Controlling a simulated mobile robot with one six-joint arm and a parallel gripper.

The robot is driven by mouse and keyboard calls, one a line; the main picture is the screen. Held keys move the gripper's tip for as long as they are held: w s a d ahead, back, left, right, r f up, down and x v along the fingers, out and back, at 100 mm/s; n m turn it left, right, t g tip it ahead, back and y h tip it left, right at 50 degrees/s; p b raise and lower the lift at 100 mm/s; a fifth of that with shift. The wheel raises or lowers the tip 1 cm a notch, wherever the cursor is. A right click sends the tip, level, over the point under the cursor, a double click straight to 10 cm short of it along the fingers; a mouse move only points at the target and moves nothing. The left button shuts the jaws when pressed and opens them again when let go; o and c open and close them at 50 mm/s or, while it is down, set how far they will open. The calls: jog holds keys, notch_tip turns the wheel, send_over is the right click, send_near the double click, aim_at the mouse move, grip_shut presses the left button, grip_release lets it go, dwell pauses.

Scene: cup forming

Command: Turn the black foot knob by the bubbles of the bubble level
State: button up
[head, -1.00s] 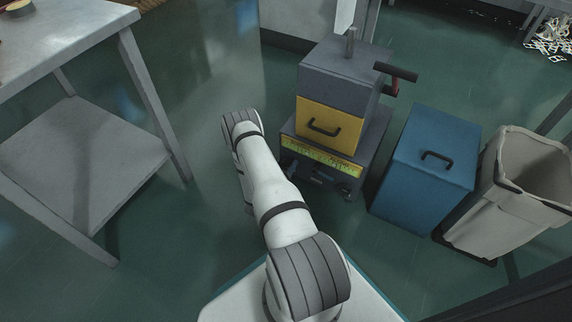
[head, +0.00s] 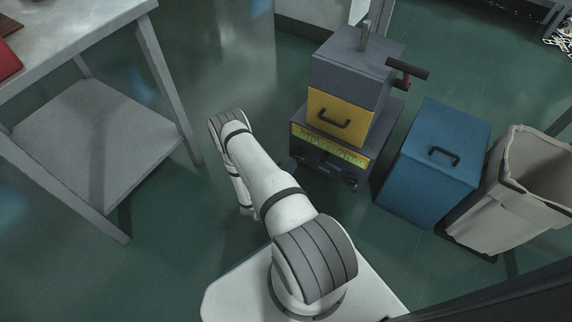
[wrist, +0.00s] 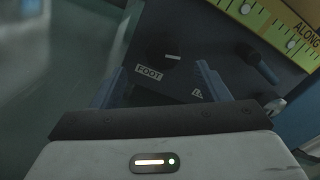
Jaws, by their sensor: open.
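My gripper (wrist: 161,84) is open, with its two blue fingers pointing at the dark front panel of the machine (head: 348,65). A white FOOT label (wrist: 149,73) shows between the fingers. Just above it is a short white mark on a dark shape, likely the black foot knob (wrist: 172,58); its outline is hard to make out. The fingers are not closed on anything. The yellow bubble level (wrist: 272,27) with its pale bubbles runs across the top right in the wrist view, and low on the machine in the head view (head: 330,148). My fingers are not clear in the head view.
A dark lever-like part (wrist: 262,66) sticks out right of the fingers. A second label (wrist: 197,94) is partly hidden. A yellow drawer (head: 338,115) is above the level. A blue box (head: 435,160) and grey bin (head: 510,190) stand right; a metal table (head: 90,140) stands left.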

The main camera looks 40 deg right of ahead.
aim_at(294, 155)
jog(key=d+m, duration=0.1)
jog(key=d, duration=0.1)
jog(key=w+d+m, duration=0.1)
jog(key=d+m, duration=0.1)
jog(key=w+d+m+p, duration=0.1)
jog(key=d+m, duration=0.1)
jog(key=d, duration=0.1)
jog(key=shift+w+r, duration=0.1)
jog(key=shift+w, duration=0.1)
dwell(0.4)
jog(key=c, duration=1)
jog(key=shift+m, duration=1)
jog(key=o, duration=1)
